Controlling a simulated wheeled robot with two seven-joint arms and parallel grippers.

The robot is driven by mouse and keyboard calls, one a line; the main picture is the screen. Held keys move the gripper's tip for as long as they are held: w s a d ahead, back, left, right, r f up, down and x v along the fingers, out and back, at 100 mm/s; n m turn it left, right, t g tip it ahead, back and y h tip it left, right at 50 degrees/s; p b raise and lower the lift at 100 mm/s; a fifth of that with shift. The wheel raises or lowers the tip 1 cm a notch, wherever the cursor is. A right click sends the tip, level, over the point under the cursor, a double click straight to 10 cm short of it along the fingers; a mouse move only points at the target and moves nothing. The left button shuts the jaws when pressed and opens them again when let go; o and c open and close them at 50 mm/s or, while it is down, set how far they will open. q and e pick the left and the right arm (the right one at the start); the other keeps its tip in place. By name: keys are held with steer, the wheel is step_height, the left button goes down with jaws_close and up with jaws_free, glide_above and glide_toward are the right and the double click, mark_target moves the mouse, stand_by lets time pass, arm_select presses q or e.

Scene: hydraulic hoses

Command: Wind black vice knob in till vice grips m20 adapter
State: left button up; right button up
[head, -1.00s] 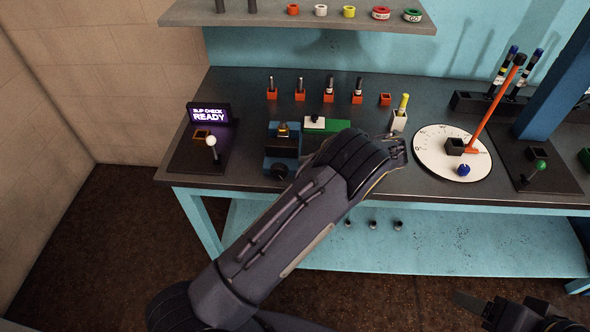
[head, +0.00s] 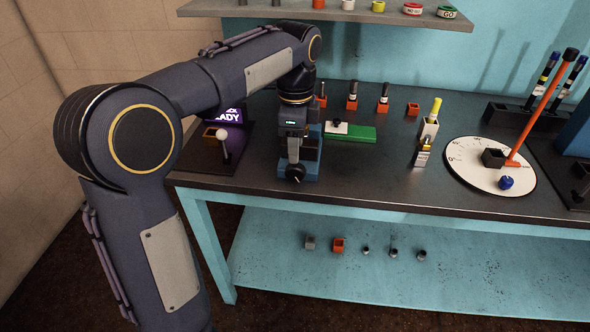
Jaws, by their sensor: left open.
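The blue vice (head: 313,163) stands near the front edge of the bench, left of the green block. Its black knob (head: 295,173) faces the front. My left gripper (head: 293,157) points down over the vice, open, with its fingertips just above and behind the knob; whether they touch it I cannot tell. The gripper and wrist hide the vice jaws, so an adapter between them cannot be seen. My right gripper is out of view.
The slip-check stand (head: 207,158) with a white-tipped lever is close left of the vice. The green block (head: 350,134) is close right. A white dial (head: 464,176) with an orange lever lies farther right.

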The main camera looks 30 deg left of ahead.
mark_target(295, 172)
arm_select(q)
step_height(295, 172, down, 6)
steer(key=shift+f+b, duration=0.2)
steer(key=shift+b, duration=0.25)
steer(key=shift+c, duration=0.2)
jaws_close()
